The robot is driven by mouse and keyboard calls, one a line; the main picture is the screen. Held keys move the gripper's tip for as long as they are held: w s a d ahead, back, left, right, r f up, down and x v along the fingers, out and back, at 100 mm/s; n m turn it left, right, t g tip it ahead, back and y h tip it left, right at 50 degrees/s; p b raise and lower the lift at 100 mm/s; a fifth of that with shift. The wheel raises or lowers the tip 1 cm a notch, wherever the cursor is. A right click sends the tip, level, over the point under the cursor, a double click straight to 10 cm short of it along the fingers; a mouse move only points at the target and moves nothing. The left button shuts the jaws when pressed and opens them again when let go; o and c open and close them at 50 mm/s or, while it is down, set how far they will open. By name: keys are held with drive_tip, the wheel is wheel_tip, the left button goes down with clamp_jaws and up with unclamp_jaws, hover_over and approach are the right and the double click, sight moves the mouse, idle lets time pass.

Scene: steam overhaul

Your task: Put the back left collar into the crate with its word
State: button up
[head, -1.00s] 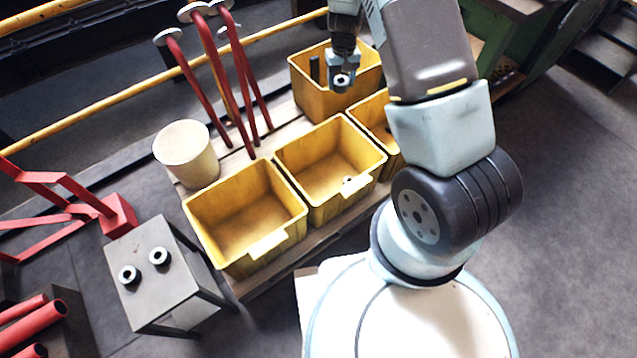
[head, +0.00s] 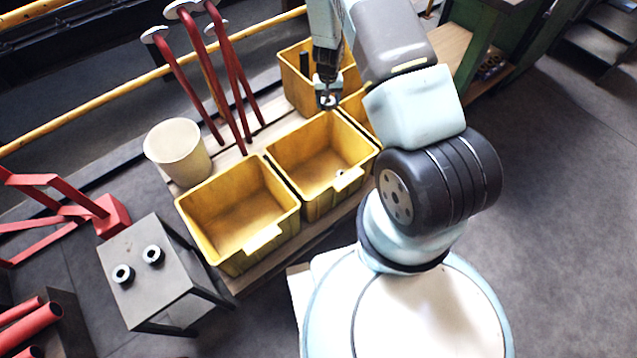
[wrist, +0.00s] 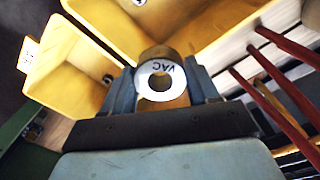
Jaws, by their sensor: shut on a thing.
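My gripper (head: 326,92) is shut on a collar (head: 329,101), a short ring with a white face and a dark hole. In the wrist view the collar (wrist: 160,80) sits between the two fingers, and its face reads "VAC". In the head view it hangs above the far rim of the middle yellow crate (head: 283,160). A small ring-like thing (head: 341,174) lies inside that crate. The left yellow crate (head: 192,222) looks empty. Another yellow crate (head: 290,72) stands at the back behind my gripper, and a further one is mostly hidden by my arm. The crates' words are not readable.
Two more collars, (head: 123,274) and (head: 153,255), stand on a grey stand (head: 150,300) at the left. A cream bucket (head: 178,150) and tall red levers (head: 232,85) stand behind the left and middle crates.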

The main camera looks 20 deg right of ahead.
drive_tip(key=shift+s+a+f+m, duration=0.1)
drive_tip(key=shift+s+f+m, duration=1.3)
drive_tip(key=shift+f, duration=5.55)
drive_tip(key=shift+s+a+f+m, duration=0.1)
drive_tip(key=shift+s+f+m, duration=1.25)
drive_tip(key=shift+f, duration=5.65)
drive_tip(key=shift+s+f+m, duration=0.75)
drive_tip(key=shift+s+f, duration=1.25)
drive_tip(key=shift+f, duration=4.95)
drive_tip(key=shift+f, duration=0.25)
drive_tip(key=o, duration=1.4)
drive_tip(key=shift+o, duration=0.2)
drive_tip(key=shift+r, duration=0.1)
wheel_tip(320, 180, up, 12)
drive_tip(key=shift+r, duration=0.15)
